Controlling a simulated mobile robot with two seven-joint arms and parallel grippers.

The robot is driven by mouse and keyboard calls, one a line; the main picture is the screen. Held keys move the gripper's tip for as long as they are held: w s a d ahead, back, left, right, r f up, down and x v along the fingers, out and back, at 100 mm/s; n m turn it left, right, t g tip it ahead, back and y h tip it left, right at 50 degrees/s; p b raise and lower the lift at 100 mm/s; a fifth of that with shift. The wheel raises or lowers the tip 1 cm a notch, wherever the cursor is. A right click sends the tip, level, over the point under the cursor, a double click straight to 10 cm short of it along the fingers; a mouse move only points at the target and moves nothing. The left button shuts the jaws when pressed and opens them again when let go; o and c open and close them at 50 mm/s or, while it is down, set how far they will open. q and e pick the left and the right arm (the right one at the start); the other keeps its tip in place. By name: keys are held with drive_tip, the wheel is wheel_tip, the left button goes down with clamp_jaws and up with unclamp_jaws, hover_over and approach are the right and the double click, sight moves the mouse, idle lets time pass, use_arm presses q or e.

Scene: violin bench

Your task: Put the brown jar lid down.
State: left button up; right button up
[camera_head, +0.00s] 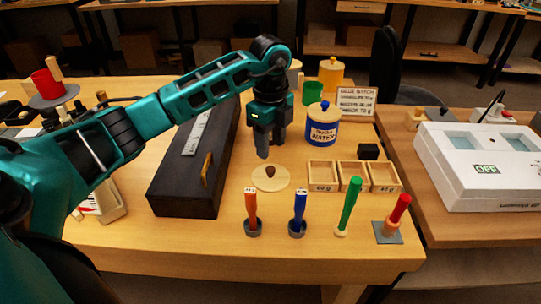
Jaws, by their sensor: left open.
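A pale tan round disc with a small dark brown knob, which I take for the brown jar lid (262,184), lies flat on the wooden table, knob up. It is right of the long dark case and in front of the blue jar. My left gripper (271,149) points down just above and behind the knob. Its fingers are apart and nothing is between them. A small gap shows between the fingertips and the knob. My right gripper is not in view.
A blue labelled jar (322,132) stands behind right, near wooden trays (354,183). Several upright coloured-handled tools, including an orange one (251,205), line the front. The dark case (178,186) stands left. A white machine (480,170) is far right.

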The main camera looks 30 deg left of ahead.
use_arm(q)
wheel_tip(320, 180, up, 5)
idle(0.8)
